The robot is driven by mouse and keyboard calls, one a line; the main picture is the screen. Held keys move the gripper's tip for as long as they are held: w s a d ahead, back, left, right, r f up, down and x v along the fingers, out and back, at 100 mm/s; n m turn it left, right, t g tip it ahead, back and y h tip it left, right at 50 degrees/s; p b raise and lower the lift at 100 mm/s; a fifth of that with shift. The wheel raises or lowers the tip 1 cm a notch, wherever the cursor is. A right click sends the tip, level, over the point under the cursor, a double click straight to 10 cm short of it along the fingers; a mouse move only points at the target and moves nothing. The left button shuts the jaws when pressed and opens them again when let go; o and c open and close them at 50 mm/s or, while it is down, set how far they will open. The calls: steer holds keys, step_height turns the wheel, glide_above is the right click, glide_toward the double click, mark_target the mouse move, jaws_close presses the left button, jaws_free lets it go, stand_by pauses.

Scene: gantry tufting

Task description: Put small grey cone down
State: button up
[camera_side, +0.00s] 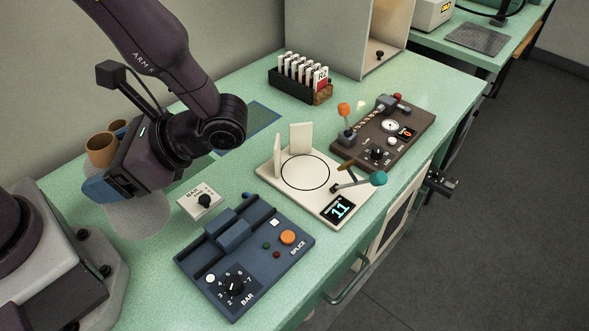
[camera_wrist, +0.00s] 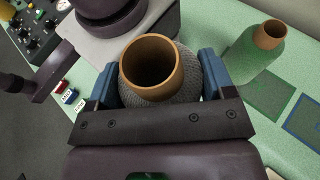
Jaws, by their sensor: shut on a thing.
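The small grey cone (camera_wrist: 185,84) has a grey mesh-like body and a brown tube at its top. My gripper (camera_wrist: 158,84) is shut on it, one blue finger on each side. In the side view my gripper (camera_side: 108,178) hides the cone's middle. The brown tube (camera_side: 101,152) shows above my gripper and the grey body (camera_side: 141,216) below it. I cannot tell whether its base touches the table.
A green cone (camera_wrist: 262,56) with a brown tube stands close beside, mostly hidden in the side view. A blue-outlined rectangle (camera_side: 262,122) lies bare behind.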

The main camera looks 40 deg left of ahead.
steer(key=w+d+r+n+t+h, duration=0.1)
steer(key=w+d+n+t+h, duration=0.1)
steer(key=w+d+n+h, duration=0.75)
steer(key=w+d+r+n+t+h, duration=0.15)
steer(key=w+d+n+h, duration=0.35)
steer(key=n+h, duration=0.8)
steer(key=w+a+r+n+t+y, duration=0.15)
steer(key=w+a+n+t, duration=0.25)
steer(key=w+n+t, duration=0.4)
steer(key=w+a+r+n+t+y, duration=0.1)
steer(key=w+a+r+n+t, duration=0.2)
steer(key=w+a+n+t, duration=0.35)
steer(key=w+f, duration=0.1)
steer(key=f, duration=0.7)
steer(key=w+d+f+t, duration=0.1)
steer(key=w+f, duration=0.1)
steer(key=f, duration=0.6)
steer(key=shift+d+f+m+y, duration=0.15)
steer(key=shift+d+m+y, duration=0.15)
steer(key=shift+m, duration=0.1)
